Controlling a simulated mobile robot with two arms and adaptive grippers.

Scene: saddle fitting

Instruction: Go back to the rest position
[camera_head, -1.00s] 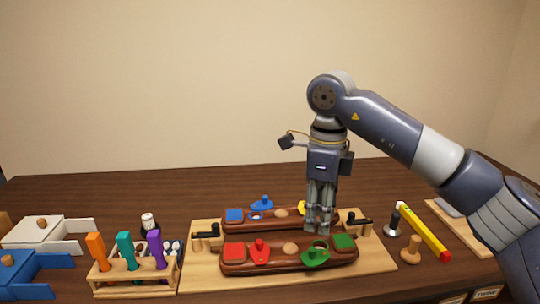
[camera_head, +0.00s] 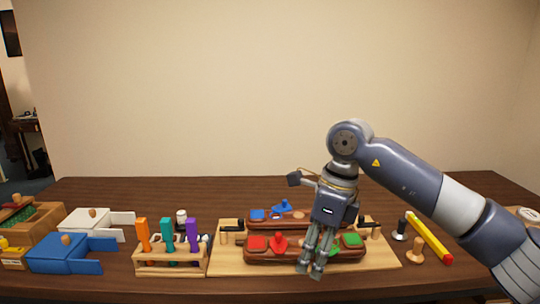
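My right gripper (camera_head: 311,270) points down over the front right of the wooden board (camera_head: 385,259). A red piece (camera_head: 280,241) stands on the front block between a red square (camera_head: 257,243) and the gripper. The rear block (camera_head: 262,224) carries a blue square (camera_head: 257,215) and a blue piece (camera_head: 284,206). My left gripper is not in view.
A rack (camera_head: 170,269) with orange, teal and purple handles stands left of the board. Blue (camera_head: 63,256) and white (camera_head: 90,226) boxes are farther left. A yellow-red bar (camera_head: 429,237) and small knobbed pieces (camera_head: 414,252) lie to the right. The table's back strip is clear.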

